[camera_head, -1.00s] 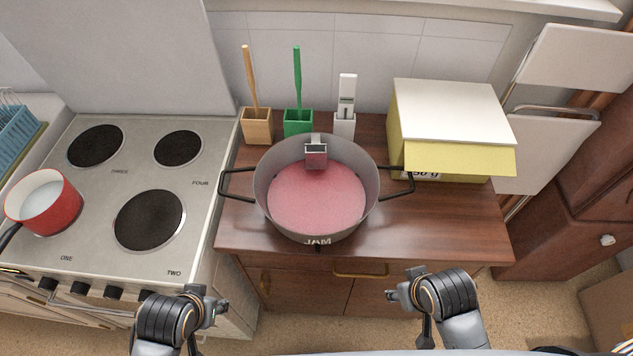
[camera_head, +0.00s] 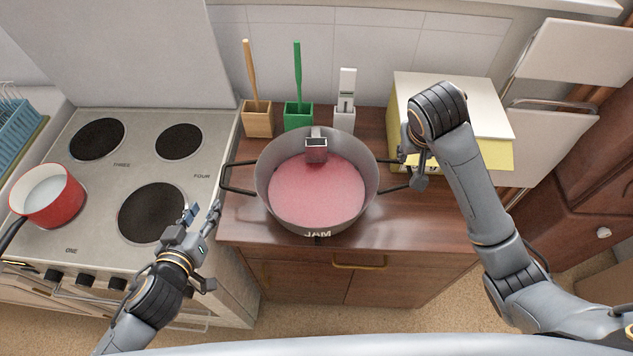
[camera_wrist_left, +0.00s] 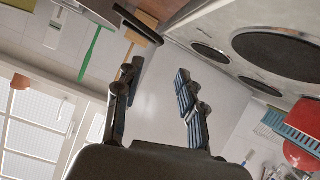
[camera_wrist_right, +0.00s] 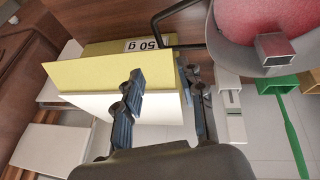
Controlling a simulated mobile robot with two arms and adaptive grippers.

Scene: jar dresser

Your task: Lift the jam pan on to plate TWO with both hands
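The grey jam pan (camera_head: 317,225), with pink contents and a metal box clipped inside its back rim, stands on the wooden dresser. Its black left handle (camera_head: 226,178) points toward the cooker. Its right handle (camera_wrist_right: 175,47) shows in the right wrist view. Hotplate TWO (camera_head: 150,212) is bare at the cooker's front right; its label is hidden by my left arm. My left gripper (camera_head: 203,214) is open and empty above the plate's right side, left of the left handle. My right gripper (camera_head: 410,170) is open by the outer end of the right handle.
A red saucepan (camera_head: 55,203) stands on the cooker's front left. A yellow box with a white lid (camera_head: 475,95) stands behind my right gripper. Brush holders (camera_head: 257,122) and a white holder (camera_head: 344,121) stand behind the pan. The dresser front right is clear.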

